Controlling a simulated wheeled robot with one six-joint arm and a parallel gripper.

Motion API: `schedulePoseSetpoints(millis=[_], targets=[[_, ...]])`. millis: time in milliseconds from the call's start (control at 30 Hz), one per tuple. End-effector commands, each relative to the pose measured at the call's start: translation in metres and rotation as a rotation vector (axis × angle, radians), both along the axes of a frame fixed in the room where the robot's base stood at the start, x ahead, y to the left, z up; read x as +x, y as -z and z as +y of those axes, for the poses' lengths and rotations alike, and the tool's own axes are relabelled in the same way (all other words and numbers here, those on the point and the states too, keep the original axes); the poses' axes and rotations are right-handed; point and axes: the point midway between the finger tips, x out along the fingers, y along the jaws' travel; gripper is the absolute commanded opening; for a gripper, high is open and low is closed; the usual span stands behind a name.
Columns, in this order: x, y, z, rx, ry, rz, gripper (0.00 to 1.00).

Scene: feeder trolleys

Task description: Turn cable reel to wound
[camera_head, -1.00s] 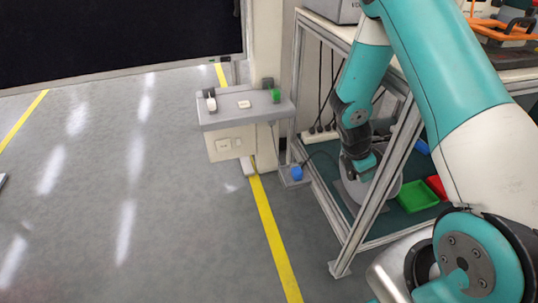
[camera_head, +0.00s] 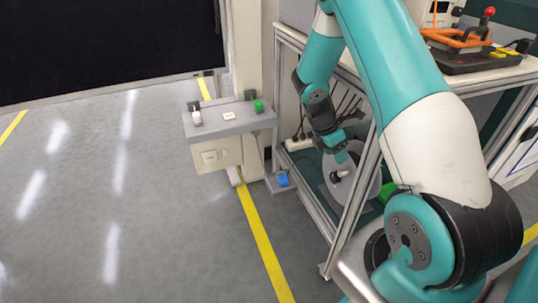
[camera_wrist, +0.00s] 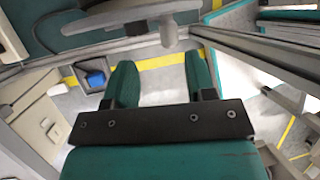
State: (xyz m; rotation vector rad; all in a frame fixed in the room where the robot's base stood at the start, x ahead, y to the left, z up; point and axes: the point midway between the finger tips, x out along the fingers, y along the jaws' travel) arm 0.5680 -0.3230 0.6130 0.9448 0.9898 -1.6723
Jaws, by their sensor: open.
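The cable reel (camera_head: 368,184) is a pale grey disc standing under the worktop, inside the frame of the trolley. A small knob-like crank handle (camera_head: 340,175) sticks out from its face. My gripper (camera_head: 341,157) is just above the handle in the head view and looks apart from it. In the wrist view the reel (camera_wrist: 130,14) is seen near edge-on at the top, with its handle (camera_wrist: 168,34) beyond the gap between my two teal fingers. My gripper (camera_wrist: 158,75) is open there and nothing shows between the fingers. The lower part of the reel is partly hidden by the trolley frame.
The trolley's metal post (camera_head: 350,215) stands close to the right of my gripper. A green bin (camera_head: 387,191) is behind the post. Floor at left is clear.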

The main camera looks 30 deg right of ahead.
Motion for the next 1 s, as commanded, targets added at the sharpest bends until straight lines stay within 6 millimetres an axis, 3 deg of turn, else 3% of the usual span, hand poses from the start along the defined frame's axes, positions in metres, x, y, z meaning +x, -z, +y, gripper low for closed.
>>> schedulePoseSetpoints(millis=[33, 300, 367, 700, 1000], targets=[[0.004, -0.013, 0.003, -0.002, -0.002, -0.003, 0.51], [0.018, -0.064, 0.023, 0.000, -0.002, -0.003, 0.51], [0.021, -0.059, 0.035, 0.010, 0.021, -0.037, 0.51], [0.029, -0.074, 0.105, 0.090, 0.169, -0.203, 0.51], [0.019, -0.087, 0.166, 0.182, 0.296, -0.300, 0.51]])
